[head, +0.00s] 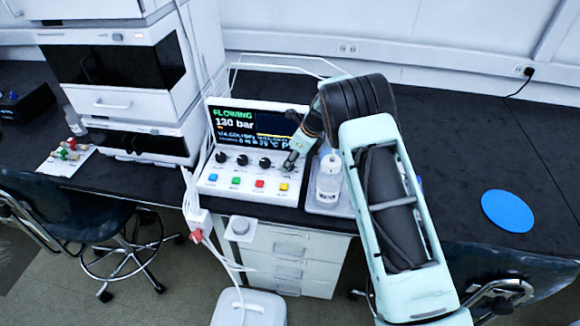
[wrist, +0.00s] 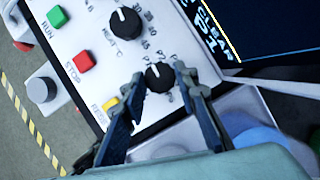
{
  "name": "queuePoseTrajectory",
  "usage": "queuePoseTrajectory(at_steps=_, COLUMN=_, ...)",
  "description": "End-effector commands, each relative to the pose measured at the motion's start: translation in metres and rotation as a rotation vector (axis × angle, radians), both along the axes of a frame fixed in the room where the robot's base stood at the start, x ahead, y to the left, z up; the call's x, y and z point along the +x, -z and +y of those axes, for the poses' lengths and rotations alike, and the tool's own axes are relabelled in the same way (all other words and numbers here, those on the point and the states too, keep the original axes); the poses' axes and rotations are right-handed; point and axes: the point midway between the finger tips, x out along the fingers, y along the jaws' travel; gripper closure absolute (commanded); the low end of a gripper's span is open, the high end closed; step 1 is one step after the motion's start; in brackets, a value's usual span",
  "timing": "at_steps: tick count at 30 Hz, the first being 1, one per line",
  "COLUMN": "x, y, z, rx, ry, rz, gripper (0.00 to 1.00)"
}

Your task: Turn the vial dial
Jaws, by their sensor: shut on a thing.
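The control panel (head: 250,180) stands on the bench with a row of black dials and coloured buttons below its screen. In the wrist view the vial dial (wrist: 158,76) is a black knob with a white pointer and small position labels around it. My gripper (wrist: 160,78) has one finger on each side of this knob and is shut on it. In the head view my gripper (head: 290,164) reaches down to the right end of the dial row and hides that dial. The exact setting of the pointer is hard to read.
Another dial (wrist: 124,22) sits close beside the held one. A yellow button (wrist: 108,104) is near one finger. A blue disc (head: 508,211) lies on the open bench at right.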

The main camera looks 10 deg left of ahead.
Motion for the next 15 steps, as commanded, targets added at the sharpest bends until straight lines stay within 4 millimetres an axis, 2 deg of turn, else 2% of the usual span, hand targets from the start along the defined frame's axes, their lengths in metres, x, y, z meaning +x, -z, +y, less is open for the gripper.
queuePoseTrajectory(at_steps=6, x=0.0023, y=0.0027, z=-0.0011, rx=0.0, ry=-0.138, rz=-0.002, gripper=0.96)
queuePoseTrajectory(at_steps=15, x=0.0022, y=0.0008, z=-0.0006, rx=0.0, ry=-0.238, rz=-0.001, gripper=0.96)
